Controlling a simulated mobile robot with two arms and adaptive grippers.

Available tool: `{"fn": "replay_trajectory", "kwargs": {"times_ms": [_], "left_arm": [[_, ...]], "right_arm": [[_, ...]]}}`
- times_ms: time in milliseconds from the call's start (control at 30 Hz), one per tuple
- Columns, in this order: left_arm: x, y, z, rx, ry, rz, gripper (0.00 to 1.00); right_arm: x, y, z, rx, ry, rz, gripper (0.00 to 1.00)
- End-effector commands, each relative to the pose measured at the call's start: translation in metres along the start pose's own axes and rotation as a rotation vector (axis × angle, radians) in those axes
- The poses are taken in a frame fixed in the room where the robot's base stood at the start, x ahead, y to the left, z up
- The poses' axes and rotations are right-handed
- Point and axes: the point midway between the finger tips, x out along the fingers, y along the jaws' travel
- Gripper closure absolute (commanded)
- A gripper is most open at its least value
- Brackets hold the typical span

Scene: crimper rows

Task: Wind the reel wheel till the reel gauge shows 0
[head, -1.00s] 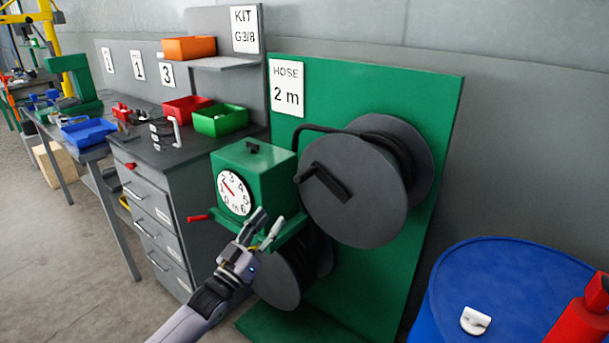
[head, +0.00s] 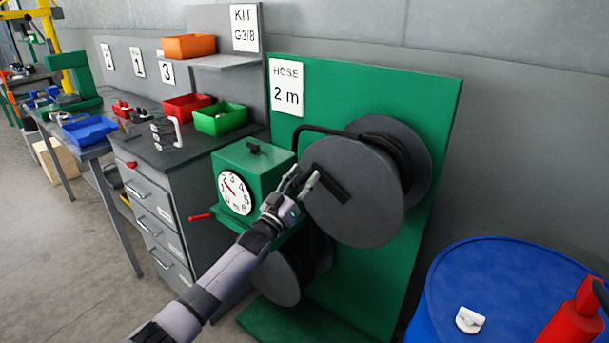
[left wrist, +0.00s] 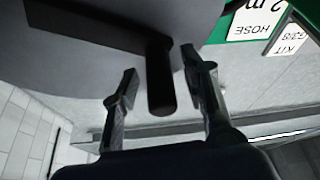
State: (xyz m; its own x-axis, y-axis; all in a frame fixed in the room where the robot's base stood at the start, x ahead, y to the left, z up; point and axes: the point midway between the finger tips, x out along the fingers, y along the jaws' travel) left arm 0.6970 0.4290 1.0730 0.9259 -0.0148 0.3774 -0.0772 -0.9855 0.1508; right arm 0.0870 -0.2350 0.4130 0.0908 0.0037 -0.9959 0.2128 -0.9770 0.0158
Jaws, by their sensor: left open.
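The reel wheel is a dark grey disc (head: 360,212) on the upper reel, with a black crank handle (head: 328,183) on its face. The reel gauge (head: 235,194) is a round white dial on a green box. Its red needle points to the upper left, by the low numbers; the exact reading is too small to tell. My left gripper (head: 303,180) is open at the crank handle. In the left wrist view the handle's black grip (left wrist: 160,80) stands between the two open fingers (left wrist: 160,90), with a gap on both sides. My right gripper is not in view.
A green panel (head: 430,130) with a "HOSE 2 m" sign (head: 287,88) backs the reels. A grey drawer cabinet (head: 165,225) stands left, and a blue drum (head: 500,280) stands right. A small red lever (head: 200,217) sticks out under the gauge.

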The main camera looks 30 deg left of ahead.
Motion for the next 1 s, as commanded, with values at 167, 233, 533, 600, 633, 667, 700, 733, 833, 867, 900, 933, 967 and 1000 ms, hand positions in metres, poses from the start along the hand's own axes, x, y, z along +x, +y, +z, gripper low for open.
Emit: {"fn": "replay_trajectory", "kwargs": {"times_ms": [167,233,533,600,633,667,700,733,833,867,900,933,967,1000], "left_arm": [[0.0066,0.0000,-0.0001,-0.001,0.000,0.000,0.59],[0.0069,-0.0001,0.0001,-0.001,0.000,0.000,0.59],[0.0066,0.0000,0.0000,-0.001,0.000,0.000,0.68],[0.0066,0.0000,-0.0001,-0.001,0.000,0.000,0.73],[0.0066,0.0001,-0.0001,-0.001,0.000,0.000,0.75],[0.0066,0.0001,-0.0001,-0.001,0.000,0.000,0.77],[0.0065,0.0001,-0.0001,-0.001,0.000,0.000,0.80],[0.0065,0.0000,-0.0001,-0.001,0.000,0.000,0.82],[0.0065,0.0000,-0.0001,-0.001,0.000,0.000,0.88],[0.0065,0.0000,-0.0001,-0.001,0.000,0.000,0.90],[0.0065,0.0000,-0.0001,-0.001,0.000,0.000,0.93],[0.0065,0.0000,-0.0001,0.000,0.000,0.000,0.95],[0.0065,0.0000,-0.0001,-0.001,0.000,0.000,0.97],[0.0065,0.0000,-0.0001,0.000,0.000,0.000,1.00]], "right_arm": [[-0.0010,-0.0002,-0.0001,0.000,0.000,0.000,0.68],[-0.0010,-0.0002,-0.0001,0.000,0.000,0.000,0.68],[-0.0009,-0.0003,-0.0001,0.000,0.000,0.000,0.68],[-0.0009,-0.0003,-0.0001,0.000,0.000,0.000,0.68],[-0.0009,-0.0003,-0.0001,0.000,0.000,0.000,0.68],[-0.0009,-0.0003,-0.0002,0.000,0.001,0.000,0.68],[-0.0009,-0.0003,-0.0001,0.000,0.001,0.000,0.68],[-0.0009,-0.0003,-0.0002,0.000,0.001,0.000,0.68],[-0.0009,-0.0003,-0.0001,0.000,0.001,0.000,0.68],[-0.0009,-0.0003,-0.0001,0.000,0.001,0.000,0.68],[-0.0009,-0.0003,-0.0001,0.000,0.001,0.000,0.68],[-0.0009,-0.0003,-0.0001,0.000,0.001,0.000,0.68],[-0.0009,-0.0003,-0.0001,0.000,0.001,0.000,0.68],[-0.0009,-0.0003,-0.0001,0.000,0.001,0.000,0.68]]}}
